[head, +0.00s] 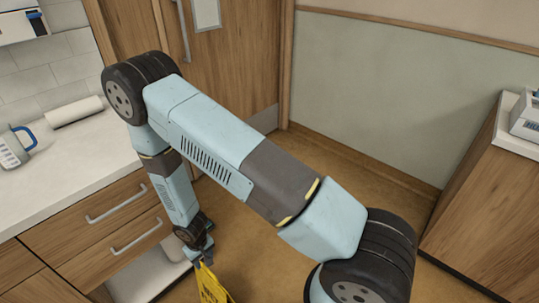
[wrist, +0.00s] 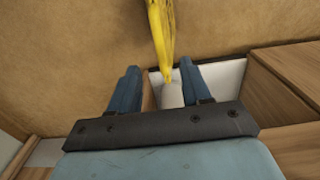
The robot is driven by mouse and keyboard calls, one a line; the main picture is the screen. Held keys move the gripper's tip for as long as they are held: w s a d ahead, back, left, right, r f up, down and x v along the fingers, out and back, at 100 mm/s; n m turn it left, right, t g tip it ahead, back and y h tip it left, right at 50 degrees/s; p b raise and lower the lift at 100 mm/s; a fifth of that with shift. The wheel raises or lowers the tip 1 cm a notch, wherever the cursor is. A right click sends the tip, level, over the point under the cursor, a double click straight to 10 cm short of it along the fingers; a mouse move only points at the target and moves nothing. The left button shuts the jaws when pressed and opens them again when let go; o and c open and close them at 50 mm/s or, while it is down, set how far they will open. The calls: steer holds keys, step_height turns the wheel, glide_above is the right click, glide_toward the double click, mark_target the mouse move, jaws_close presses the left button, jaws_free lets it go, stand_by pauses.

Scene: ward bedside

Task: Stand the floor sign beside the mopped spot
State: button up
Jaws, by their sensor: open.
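The yellow floor sign (head: 214,287) shows at the bottom edge of the head view, just below my gripper (head: 202,256); its lower part is cut off by the frame. In the wrist view the sign (wrist: 162,30) is seen nearly edge-on, as a narrow yellow shape from the top edge. Its near end reaches between the fingertips of my gripper (wrist: 158,72). The fingers are apart, with a gap on each side of the sign. No mopped spot can be made out in either view.
A counter with drawers (head: 115,212) stands at the left, carrying a jug (head: 12,150) and a paper roll (head: 75,111). A wooden door (head: 240,60) is behind. A wooden cabinet (head: 490,205) stands at the right. Brown floor (head: 330,170) lies bare between them.

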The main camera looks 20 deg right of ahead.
steer(key=w+d+r+m+t, duration=0.1)
steer(key=w+d+r, duration=0.25)
steer(key=r, duration=0.65)
steer(key=w+d+r+m, duration=0.15)
steer(key=w+r, duration=0.25)
steer(key=r, duration=0.6)
steer(key=w+d+r+t, duration=0.1)
steer(key=w+d+r, duration=0.25)
steer(key=r, duration=0.65)
steer(key=s+d+r+m+t, duration=0.1)
steer(key=d+r, duration=0.3)
steer(key=r, duration=0.4)
steer(key=s+d+r, duration=0.1)
steer(key=d+r, duration=0.4)
steer(key=r, duration=0.2)
steer(key=s+d+r+m+t, duration=0.1)
steer(key=s+d+r, duration=0.6)
steer(key=s+r, duration=0.2)
steer(key=s+d+r+m+t, duration=0.1)
steer(key=s+d+r+m, duration=0.1)
steer(key=s+d+r, duration=0.5)
steer(key=s+r, duration=0.1)
steer(key=s, duration=0.3)
steer(key=shift+s+d+r+t, duration=0.2)
steer(key=shift+r+t, duration=0.1)
steer(key=shift+r, duration=0.05)
